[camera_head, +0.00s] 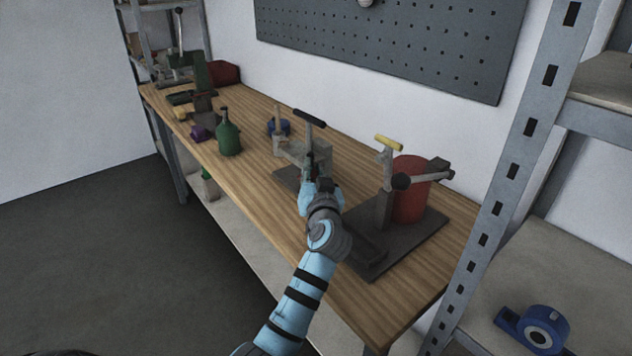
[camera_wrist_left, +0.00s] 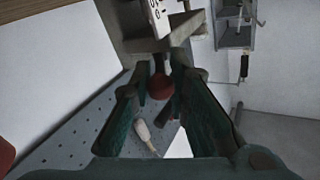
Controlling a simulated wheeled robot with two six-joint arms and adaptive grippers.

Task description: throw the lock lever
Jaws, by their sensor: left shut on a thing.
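A grey fixture (camera_head: 290,152) with a black-handled bar (camera_head: 310,118) stands on the middle of the bench. My left gripper (camera_head: 309,163) reaches it from the front and covers its near side. In the left wrist view, a dark red ball knob (camera_wrist_left: 161,87) sits between the fingers of my left gripper (camera_wrist_left: 162,74), which is shut on it. The knob appears to belong to the lock lever; the lever's arm is mostly hidden. A pale plate with dark marks (camera_wrist_left: 158,16) is just beyond. My right gripper is not in view.
A red cylinder (camera_head: 410,190) in a clamp on a dark base (camera_head: 378,262) stands close on the right. A green bottle (camera_head: 229,138) and a blue object (camera_head: 280,127) are to the left. A metal shelf post (camera_head: 515,150) stands at the right.

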